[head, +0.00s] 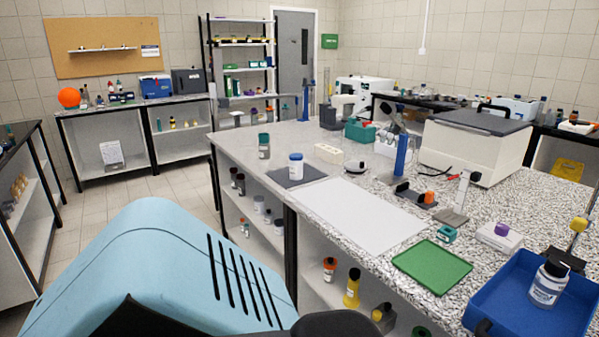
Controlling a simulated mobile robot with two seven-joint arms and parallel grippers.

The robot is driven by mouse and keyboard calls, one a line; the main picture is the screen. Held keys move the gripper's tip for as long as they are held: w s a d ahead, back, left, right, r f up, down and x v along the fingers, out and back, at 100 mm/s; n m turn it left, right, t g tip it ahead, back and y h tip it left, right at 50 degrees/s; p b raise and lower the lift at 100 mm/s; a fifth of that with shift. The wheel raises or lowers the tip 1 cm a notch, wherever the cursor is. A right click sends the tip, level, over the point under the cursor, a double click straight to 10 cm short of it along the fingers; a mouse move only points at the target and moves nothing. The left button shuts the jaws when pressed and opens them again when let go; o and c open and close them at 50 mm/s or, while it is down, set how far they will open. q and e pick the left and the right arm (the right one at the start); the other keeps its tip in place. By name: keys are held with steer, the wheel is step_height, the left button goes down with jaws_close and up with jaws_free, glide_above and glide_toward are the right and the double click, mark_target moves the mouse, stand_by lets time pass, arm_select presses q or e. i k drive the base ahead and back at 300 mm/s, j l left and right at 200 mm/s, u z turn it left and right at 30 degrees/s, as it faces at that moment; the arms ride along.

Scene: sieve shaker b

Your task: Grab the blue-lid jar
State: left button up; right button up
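A white jar with a blue lid (296,167) stands upright on a dark grey mat (283,178) near the left end of the speckled bench. Another jar (548,285), with a dark lid and a blue-and-white label, stands in a blue tray (513,302) at the bottom right. Neither of my grippers shows. A light-blue and black part that looks like my own arm fills the lower left and hides the floor and part of the shelving there.
A teal-lidded bottle (264,146) stands left of the blue-lid jar, and a cream block with holes (328,153) stands right of it. A white sheet (357,213) and a green mat (432,266) lie bare. A large white machine (472,150) stands behind.

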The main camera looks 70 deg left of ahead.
mark_target(295, 167)
steer(key=i, duration=0.85)
steer(key=i+u, duration=0.15)
steer(key=u, duration=1.8)
